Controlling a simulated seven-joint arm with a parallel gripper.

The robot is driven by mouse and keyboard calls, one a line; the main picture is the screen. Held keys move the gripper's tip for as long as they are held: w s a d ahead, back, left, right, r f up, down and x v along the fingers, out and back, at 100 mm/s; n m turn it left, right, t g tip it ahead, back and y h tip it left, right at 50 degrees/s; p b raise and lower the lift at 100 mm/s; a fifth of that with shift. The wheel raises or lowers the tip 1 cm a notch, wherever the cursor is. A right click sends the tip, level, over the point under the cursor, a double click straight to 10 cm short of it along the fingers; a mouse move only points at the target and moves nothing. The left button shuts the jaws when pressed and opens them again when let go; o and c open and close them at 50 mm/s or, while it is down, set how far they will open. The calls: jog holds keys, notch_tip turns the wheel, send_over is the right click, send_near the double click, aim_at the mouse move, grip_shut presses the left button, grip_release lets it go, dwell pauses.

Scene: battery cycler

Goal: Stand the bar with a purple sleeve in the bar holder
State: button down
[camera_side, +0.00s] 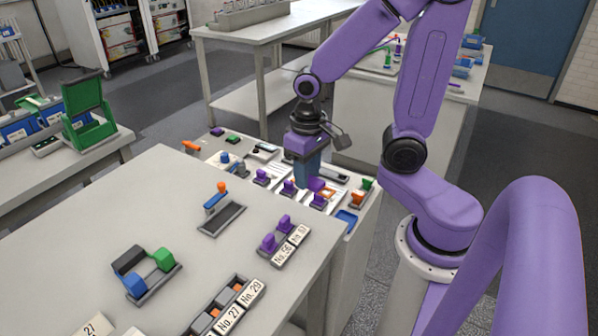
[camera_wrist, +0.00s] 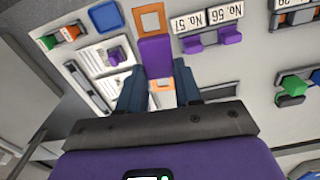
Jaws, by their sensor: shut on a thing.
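My gripper (camera_side: 312,180) points down over the far right part of the bench. In the wrist view its two dark blue fingers (camera_wrist: 158,92) are shut on a bar with a purple sleeve (camera_wrist: 155,56). In the side view only a small purple part (camera_side: 316,184) shows by the fingertips. I cannot tell whether the bar touches the surface below.
Purple blocks (camera_side: 268,243) sit by plates No. 56 and No. 57 (camera_wrist: 212,18). A blue tray (camera_side: 346,217) and an orange and green piece (camera_wrist: 60,37) lie near the edge. A black, green and blue fixture (camera_side: 146,270) stands at front left. Bare bench (camera_side: 130,215) lies between.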

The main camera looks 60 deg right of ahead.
jog(key=shift+s+r, duration=0.3)
jog(key=shift+s, duration=0.3)
jog(key=shift+s+r, duration=0.3)
jog(key=shift+s, duration=0.3)
jog(key=w+a+f+m, duration=0.2)
jog(key=w+a+m, duration=0.3)
jog(key=w+m, duration=0.45)
jog(key=m, duration=0.8)
send_over(227, 215)
jog(key=shift+n, duration=0.25)
notch_tip(227, 215, down, 5)
jog(key=shift+r, duration=0.1)
jog(key=shift+f, duration=2.85)
